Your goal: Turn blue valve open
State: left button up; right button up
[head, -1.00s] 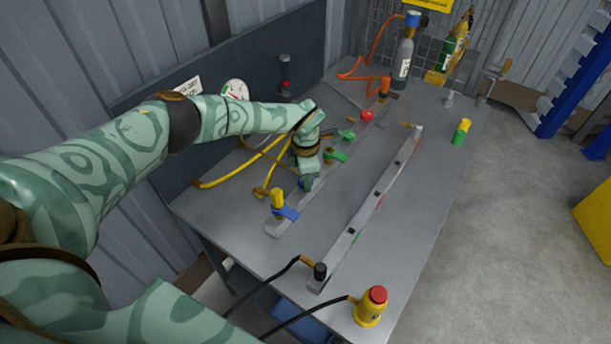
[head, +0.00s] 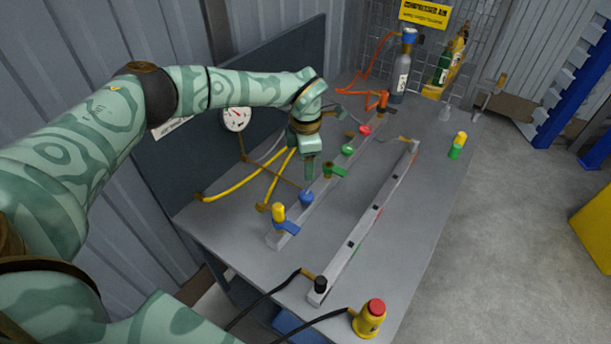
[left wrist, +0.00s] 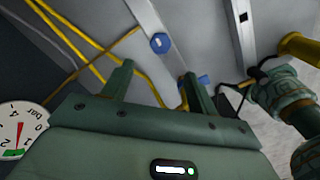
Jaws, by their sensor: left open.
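A round blue knob (head: 306,198) sits on the grey manifold rail (head: 322,190) on the bench. A flat blue lever (head: 287,228) lies at the rail's near end, beside a yellow-topped fitting (head: 279,212). I cannot tell which blue part is the valve proper. My left gripper (head: 309,174) is open and points down above the rail, just beyond the blue knob and apart from it. In the left wrist view the knob (left wrist: 159,43) shows beyond the gap between the two open fingers (left wrist: 157,78), with nothing between them.
A green lever (head: 336,171), a green knob (head: 347,150) and a red knob (head: 365,130) sit further along the rail. A second grey bar (head: 365,220) runs parallel. Yellow hoses (head: 240,182) and a gauge (head: 237,119) are at the left. The bench's right side is mostly clear.

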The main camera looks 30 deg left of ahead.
pick_arm(q)
notch_tip(320, 180, up, 5)
jog(key=shift+f, duration=0.2)
dwell(0.5)
